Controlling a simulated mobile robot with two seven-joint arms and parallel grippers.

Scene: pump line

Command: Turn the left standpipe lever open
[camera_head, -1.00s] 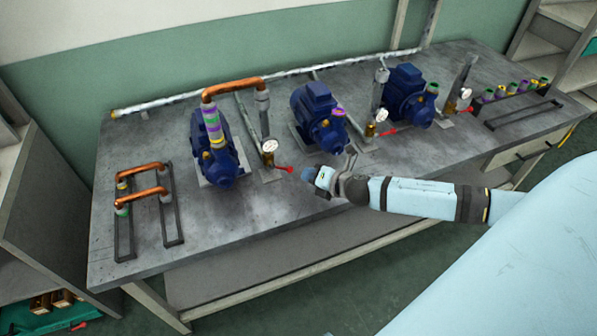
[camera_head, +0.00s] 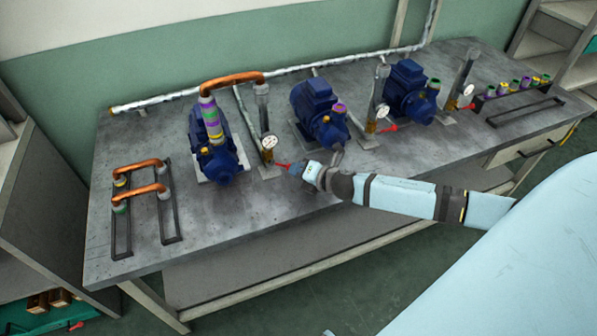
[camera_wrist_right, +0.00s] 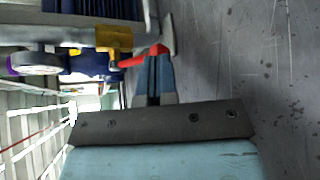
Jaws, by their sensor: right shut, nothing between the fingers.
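The left standpipe (camera_head: 263,112) stands right of the left blue pump, with a white gauge (camera_head: 269,141) and a brass valve low on it. Its red lever (camera_head: 281,165) points to the right, away from the pipe. My right gripper (camera_head: 290,167) is at the lever's free end, its fingers shut and empty. In the right wrist view the blue fingertips (camera_wrist_right: 157,62) meet or nearly meet the red lever (camera_wrist_right: 140,56); I cannot tell if they touch. The brass valve (camera_wrist_right: 115,40) is behind it. My left gripper is not in view.
Three blue pumps stand along the grey bench (camera_head: 240,225). A copper pipe (camera_head: 232,81) bridges the left pump and the standpipe. Two more standpipes with red levers (camera_head: 389,127) are further right. A rack with copper bends (camera_head: 150,190) is at left. The bench front is clear.

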